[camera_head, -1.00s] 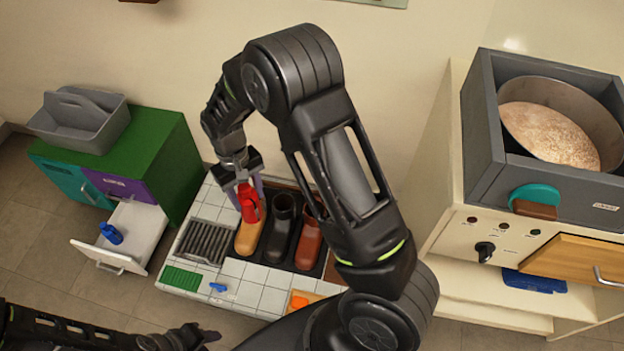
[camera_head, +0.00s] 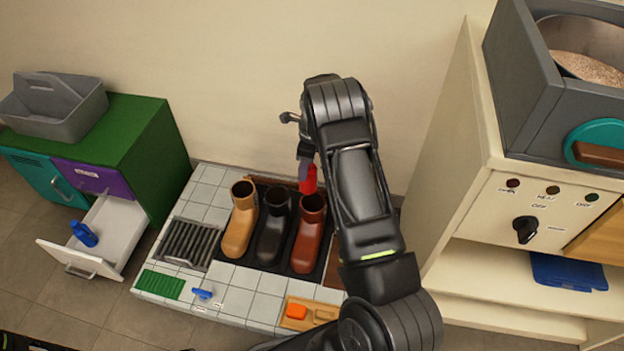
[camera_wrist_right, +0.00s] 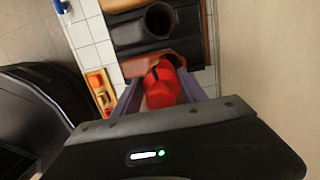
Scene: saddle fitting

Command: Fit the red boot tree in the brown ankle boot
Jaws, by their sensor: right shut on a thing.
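The red boot tree (camera_head: 309,180) is held upright by my right gripper (camera_head: 307,165), just above the opening of the reddish-brown ankle boot (camera_head: 309,238). My arm hides part of the gripper in the head view. In the right wrist view the purple fingers of the right gripper (camera_wrist_right: 160,82) are shut on either side of the red boot tree (camera_wrist_right: 160,88), and the brown boot (camera_wrist_right: 140,66) lies beyond it, partly covered. Whether the tree's lower end enters the boot cannot be told. My left gripper is not in view.
A black boot (camera_head: 273,235) and a tan boot (camera_head: 239,230) stand left of the brown one on a dark mat. A grey rack (camera_head: 187,243), green pad (camera_head: 160,285), blue item (camera_head: 203,294) and wooden tray (camera_head: 310,314) lie on the tiled top. An open drawer (camera_head: 108,230) is at left.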

